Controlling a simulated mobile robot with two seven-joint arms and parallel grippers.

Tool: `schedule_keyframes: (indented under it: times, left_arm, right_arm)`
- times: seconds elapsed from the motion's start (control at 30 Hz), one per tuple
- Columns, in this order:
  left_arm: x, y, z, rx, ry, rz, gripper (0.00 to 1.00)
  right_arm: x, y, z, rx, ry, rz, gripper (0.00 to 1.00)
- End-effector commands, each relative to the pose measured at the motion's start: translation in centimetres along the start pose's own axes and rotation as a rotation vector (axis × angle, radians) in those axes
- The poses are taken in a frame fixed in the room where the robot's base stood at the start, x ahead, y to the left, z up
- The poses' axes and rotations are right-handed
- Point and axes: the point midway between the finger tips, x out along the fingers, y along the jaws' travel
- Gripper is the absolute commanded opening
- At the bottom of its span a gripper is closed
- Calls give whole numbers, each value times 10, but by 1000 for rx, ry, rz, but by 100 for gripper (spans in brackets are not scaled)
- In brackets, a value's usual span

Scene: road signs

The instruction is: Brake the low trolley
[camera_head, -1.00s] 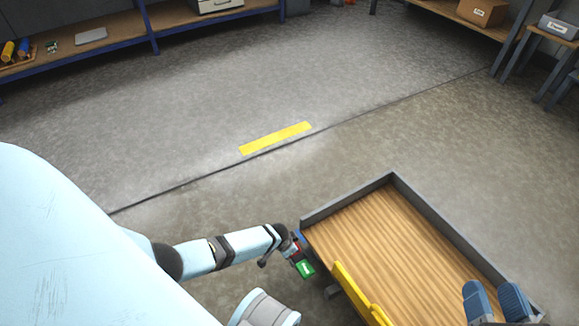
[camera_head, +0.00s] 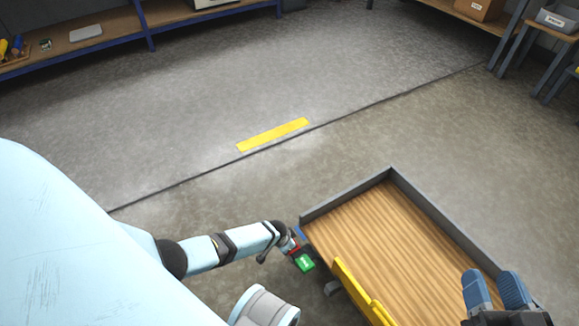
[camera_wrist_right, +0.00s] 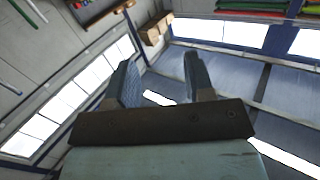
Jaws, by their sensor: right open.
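The low trolley (camera_head: 400,236) has a wooden deck with a raised grey rim and stands at the lower right of the head view. A yellow bar (camera_head: 360,294) runs along its near left side. A small green part with a white mark (camera_head: 305,262) and a red piece sit by its left corner. My left gripper (camera_head: 291,243) is at that corner, close to the green part; its fingers are too small and covered to read. My right gripper (camera_head: 496,290) is over the deck's right end, open, with blue fingers. In the right wrist view its fingers (camera_wrist_right: 160,82) are apart with nothing between.
A yellow floor strip (camera_head: 272,135) lies beyond the trolley near a dark floor seam. Blue-framed shelving (camera_head: 110,45) stands at the back left. A bench with a cardboard box (camera_head: 480,8) and a stand with a grey bin (camera_head: 558,19) are at the back right. The floor between is clear.

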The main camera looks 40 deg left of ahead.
Motion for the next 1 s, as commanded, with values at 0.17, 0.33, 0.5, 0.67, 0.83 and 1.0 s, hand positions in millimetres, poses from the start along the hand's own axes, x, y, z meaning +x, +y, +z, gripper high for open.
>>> schedule_keyframes:
  times: [0.17,0.33,0.5,0.67,0.83,1.0]
  left_arm:
    - [-3,-1,0,0,0,-1,0]
    - [-23,-3,-5,-1,0,-2,0]
    - [-53,-7,-11,-2,1,-4,0]
    - [-88,-26,-9,-2,1,-5,0]
    - [-115,-39,-8,-1,1,-4,0]
    - [-128,-45,-7,-1,1,-3,0]
  right_arm:
    - [-2,-1,0,9,-9,-2,48]
    - [-6,-10,-4,99,-61,-6,48]
    - [-10,-14,-38,137,36,19,48]
    - [-14,-15,-71,127,149,35,48]
    - [-18,-16,-94,118,238,45,48]
    - [-18,-12,-88,109,209,65,48]
